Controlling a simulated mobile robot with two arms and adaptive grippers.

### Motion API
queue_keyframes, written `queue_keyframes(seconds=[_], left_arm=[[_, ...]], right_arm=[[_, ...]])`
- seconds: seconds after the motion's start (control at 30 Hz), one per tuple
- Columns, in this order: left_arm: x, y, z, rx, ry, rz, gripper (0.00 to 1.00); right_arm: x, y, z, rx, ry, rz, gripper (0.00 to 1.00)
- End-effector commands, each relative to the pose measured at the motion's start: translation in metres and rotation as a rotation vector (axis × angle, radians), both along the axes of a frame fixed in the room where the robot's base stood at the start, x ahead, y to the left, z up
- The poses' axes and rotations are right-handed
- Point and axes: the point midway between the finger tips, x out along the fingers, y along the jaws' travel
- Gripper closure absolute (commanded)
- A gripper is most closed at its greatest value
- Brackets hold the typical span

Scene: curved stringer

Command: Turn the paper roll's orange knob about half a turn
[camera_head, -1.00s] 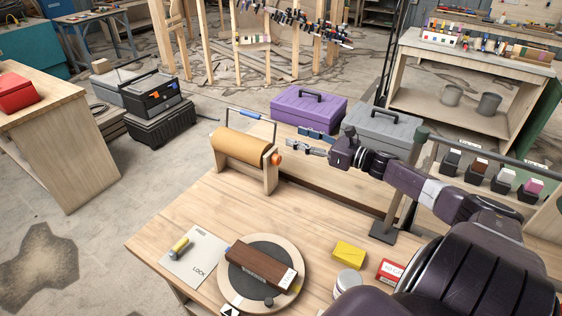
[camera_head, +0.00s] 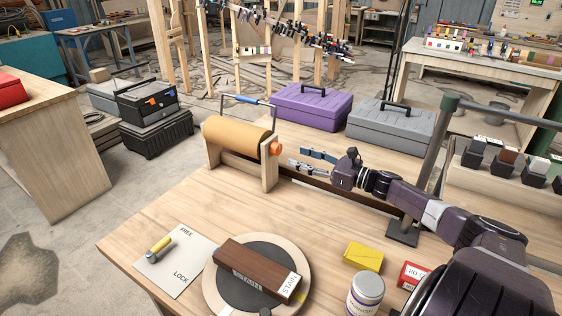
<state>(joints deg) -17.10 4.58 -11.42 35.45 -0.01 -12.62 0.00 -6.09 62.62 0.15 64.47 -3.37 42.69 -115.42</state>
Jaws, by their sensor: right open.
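The paper roll (camera_head: 236,137) is brown and lies across a wooden stand at the back of the workbench. Its orange knob (camera_head: 276,148) sticks out at the right end, outside the stand's right upright (camera_head: 269,174). My right gripper (camera_head: 292,163) reaches in from the right with its fingers pointing left toward the roll. It is open and empty, a little right of and lower in the picture than the knob, and appears apart from it. My left gripper is not in view.
A turntable (camera_head: 214,293) carries a brown stain block (camera_head: 257,268). A lever on a FREE/LOCK plate (camera_head: 184,275), a yellow block (camera_head: 363,257) and a jar (camera_head: 366,294) are on the bench. Purple (camera_head: 311,106) and grey (camera_head: 391,127) toolboxes stand behind. The bench before the roll is clear.

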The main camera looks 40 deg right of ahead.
Motion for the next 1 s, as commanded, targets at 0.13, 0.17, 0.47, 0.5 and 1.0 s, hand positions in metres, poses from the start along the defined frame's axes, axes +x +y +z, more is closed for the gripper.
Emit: queue_keyframes(seconds=[0.13, 0.17, 0.47, 0.5, 1.0], left_arm=[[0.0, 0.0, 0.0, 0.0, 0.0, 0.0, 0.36], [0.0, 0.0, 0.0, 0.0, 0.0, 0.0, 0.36], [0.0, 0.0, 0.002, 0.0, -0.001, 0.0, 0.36], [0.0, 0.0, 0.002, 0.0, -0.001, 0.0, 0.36], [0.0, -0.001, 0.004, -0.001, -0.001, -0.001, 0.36]], right_arm=[[0.007, 0.002, 0.0, 0.002, -0.002, 0.0, 0.53], [0.01, 0.002, 0.001, 0.002, -0.003, -0.001, 0.53], [0.042, 0.011, 0.001, 0.002, -0.003, -0.002, 0.53], [0.047, 0.013, 0.002, 0.002, -0.004, -0.002, 0.53], [0.074, 0.021, -0.001, 0.001, 0.001, -0.001, 0.53]])
